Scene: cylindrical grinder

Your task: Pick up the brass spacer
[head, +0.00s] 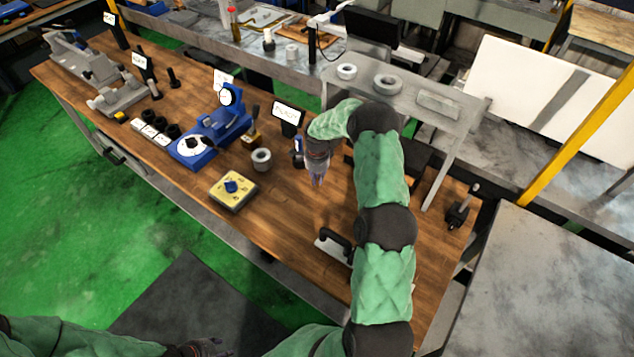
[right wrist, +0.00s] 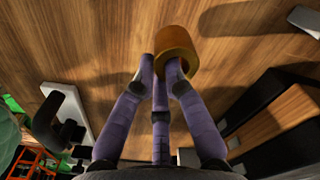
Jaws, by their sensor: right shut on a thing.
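The brass spacer (right wrist: 178,44) is a short orange-brown ring at the fingertips in the right wrist view. My right gripper (head: 318,183) is over the wooden bench in the head view, fingers pointing down. In the right wrist view its purple fingers (right wrist: 158,68) are shut on the spacer's wall; one fingertip appears to be in the ring's hole, another outside it. In the head view I cannot make out the spacer at the fingers. I cannot tell whether it touches the bench. My left gripper (head: 212,348) shows only partly at the bottom edge, its jaws unclear.
On the bench (head: 275,205), a grey ring (head: 261,159), a yellow block with a blue knob (head: 233,189) and a blue dial stand (head: 205,140) stand left of my right gripper. A black-handled plate (head: 333,248) lies nearer. A grey raised shelf (head: 425,108) stands behind.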

